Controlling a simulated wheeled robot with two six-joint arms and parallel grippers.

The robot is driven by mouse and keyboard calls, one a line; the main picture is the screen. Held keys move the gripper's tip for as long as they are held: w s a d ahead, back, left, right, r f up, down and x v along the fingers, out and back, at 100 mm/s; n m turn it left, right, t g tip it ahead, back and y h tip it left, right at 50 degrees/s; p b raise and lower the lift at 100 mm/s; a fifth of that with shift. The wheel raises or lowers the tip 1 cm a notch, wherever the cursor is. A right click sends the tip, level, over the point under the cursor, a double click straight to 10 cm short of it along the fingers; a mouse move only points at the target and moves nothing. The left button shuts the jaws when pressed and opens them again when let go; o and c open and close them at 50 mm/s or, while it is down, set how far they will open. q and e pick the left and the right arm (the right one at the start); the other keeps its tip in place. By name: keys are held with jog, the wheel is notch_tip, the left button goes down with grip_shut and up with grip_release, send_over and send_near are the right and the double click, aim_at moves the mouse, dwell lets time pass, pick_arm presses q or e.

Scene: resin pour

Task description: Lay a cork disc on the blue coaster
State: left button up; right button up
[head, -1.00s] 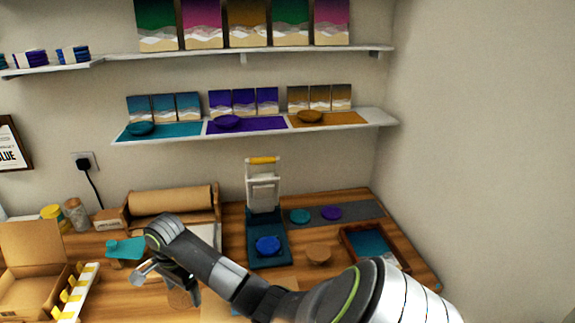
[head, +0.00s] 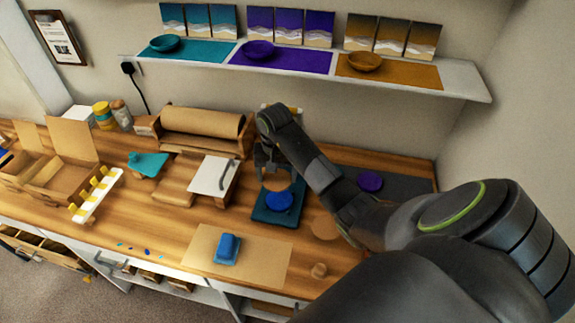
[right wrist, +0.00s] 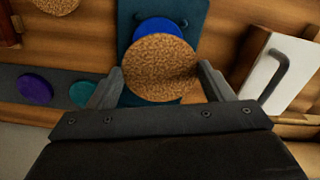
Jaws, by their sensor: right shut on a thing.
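The blue coaster (head: 279,202) lies on the dark teal base (head: 262,214) of a press-like stand on the counter. My right gripper (head: 272,172) is shut on a cork disc (head: 277,183) just above and behind the blue coaster. In the right wrist view the cork disc (right wrist: 160,68) sits between the two fingers (right wrist: 160,85) and hides part of the blue coaster (right wrist: 158,27). The cork looks raised above the coaster, but the exact gap cannot be told. My left gripper is not in view.
More cork (head: 325,228) lies right of the stand. A purple coaster (head: 370,181) and, in the right wrist view, a teal coaster (right wrist: 83,93) lie on a grey strip.

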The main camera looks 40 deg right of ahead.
aim_at(279, 199)
jog(key=shift+s+n, duration=0.15)
jog(key=shift+n, duration=0.25)
jog(key=shift+d+f+b, duration=0.2)
jog(key=shift+f+b, duration=0.15)
jog(key=shift+f, duration=0.25)
jog(key=shift+f+b, duration=0.45)
jog(key=shift+f, duration=0.3)
notch_tip(279, 199, down, 3)
jog(key=shift+f+b, duration=0.15)
jog(key=shift+b, duration=0.8)
jog(key=shift+f+b, duration=0.45)
jog(key=shift+b, duration=0.15)
pick_arm(q)
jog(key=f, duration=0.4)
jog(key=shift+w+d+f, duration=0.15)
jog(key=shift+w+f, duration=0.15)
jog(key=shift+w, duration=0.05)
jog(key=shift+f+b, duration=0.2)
jog(key=shift+b, duration=0.1)
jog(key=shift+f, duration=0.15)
pick_arm(e)
jog(key=shift+f, duration=0.1)
pick_arm(q)
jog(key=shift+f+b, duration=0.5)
jog(key=shift+b, duration=0.15)
pick_arm(e)
jog(key=shift+f, duration=0.35)
